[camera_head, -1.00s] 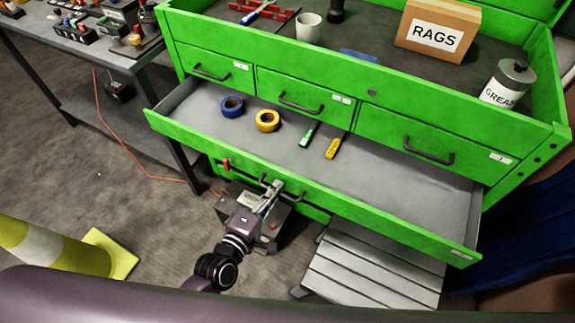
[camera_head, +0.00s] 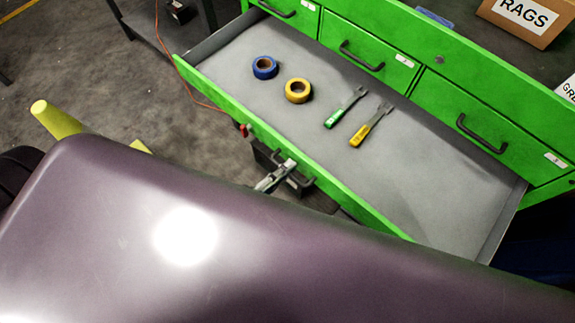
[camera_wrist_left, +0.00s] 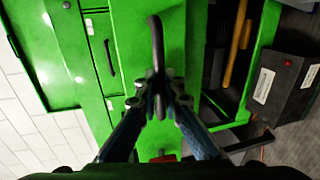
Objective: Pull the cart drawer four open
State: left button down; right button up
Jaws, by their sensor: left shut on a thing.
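A green cart drawer (camera_head: 350,200) stands out from the cart, its grey tray facing up. Its front also shows in the left wrist view (camera_wrist_left: 135,45). A dark bar handle (camera_head: 303,183) sits on the outer side of its front. It also shows in the left wrist view (camera_wrist_left: 157,45). My left gripper (camera_head: 288,168) is at this handle; in the left wrist view its fingers (camera_wrist_left: 159,98) are closed around the bar. My right gripper is in neither view. The drawer number cannot be read.
Blue tape (camera_head: 265,67), yellow tape (camera_head: 298,90), a green scraper (camera_head: 345,107) and a yellow scraper (camera_head: 371,125) lie in the drawer. Closed drawers (camera_head: 365,60) are above. A dark box (camera_wrist_left: 290,85) is low beside the cart.

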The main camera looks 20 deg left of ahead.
pick_arm(q)
jog(key=c, duration=2.3)
grip_release()
jog(key=shift+c, duration=0.2)
jog(key=shift+s, duration=0.1)
jog(key=v, duration=1.2)
jog(key=shift+f, duration=0.1)
